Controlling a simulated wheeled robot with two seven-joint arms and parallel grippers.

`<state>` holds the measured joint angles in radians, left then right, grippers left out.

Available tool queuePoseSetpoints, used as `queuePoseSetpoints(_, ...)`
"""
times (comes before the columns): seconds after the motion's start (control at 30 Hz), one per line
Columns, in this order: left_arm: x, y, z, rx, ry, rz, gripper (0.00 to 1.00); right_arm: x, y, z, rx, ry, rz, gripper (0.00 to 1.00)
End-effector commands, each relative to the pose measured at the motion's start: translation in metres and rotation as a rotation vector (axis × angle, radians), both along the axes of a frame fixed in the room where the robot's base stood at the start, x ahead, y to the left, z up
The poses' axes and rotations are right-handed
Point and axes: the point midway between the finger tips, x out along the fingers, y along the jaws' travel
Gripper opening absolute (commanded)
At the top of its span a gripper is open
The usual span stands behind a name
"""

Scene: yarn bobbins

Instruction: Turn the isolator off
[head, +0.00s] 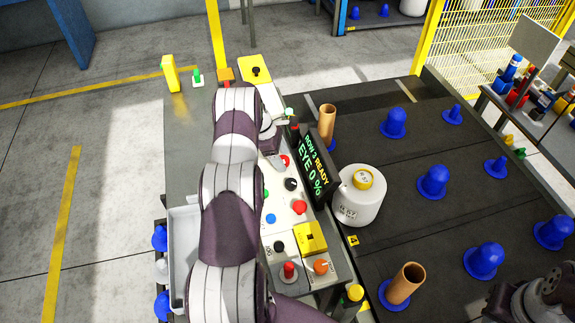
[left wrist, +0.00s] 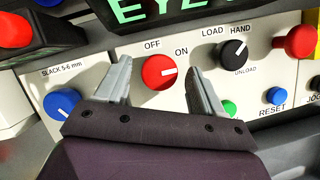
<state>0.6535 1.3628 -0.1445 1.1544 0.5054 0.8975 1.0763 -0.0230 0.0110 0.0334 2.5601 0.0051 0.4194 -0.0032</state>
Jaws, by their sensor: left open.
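The isolator is a round red knob (left wrist: 158,72) on a white panel, under the labels OFF and ON, in the left wrist view. Its white mark points right, to the ON side. My left gripper (left wrist: 158,85) is open, with one finger left of the knob and one right of it; I cannot tell whether they touch it. In the head view the red knob (head: 285,160) shows just right of my left gripper (head: 275,157), whose fingers are small and partly hidden there. Only part of my right arm shows at the lower right; its gripper does not.
A black load/hand knob (left wrist: 233,54), a red mushroom button (left wrist: 300,42) and a blue knob (left wrist: 62,103) sit beside the isolator. A dark display (head: 315,165) reading EYE 0 % stands just right of the panel. A white canister (head: 358,205) stands beyond it.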

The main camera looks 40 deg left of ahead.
Motion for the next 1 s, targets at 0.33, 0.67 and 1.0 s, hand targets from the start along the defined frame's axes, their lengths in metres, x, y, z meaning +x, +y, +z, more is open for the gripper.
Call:
queuePoseSetpoints(0.33, 0.0007, 0.0004, -0.0030, 0.000, -0.001, 0.000, 0.58, 0.0001, 0.0000, -0.0019, 0.000, -0.001, 0.000, 0.00)
queuePoseSetpoints(0.67, 0.0006, 0.0004, -0.0029, 0.001, -0.001, 0.005, 0.14, 0.0001, 0.0000, -0.0018, 0.000, 0.000, 0.000, 0.00)
queuePoseSetpoints(1.0, -0.0003, 0.0001, -0.0018, 0.001, -0.001, 0.139, 0.14, 0.0001, 0.0000, 0.0011, 0.000, 0.000, 0.000, 0.00)
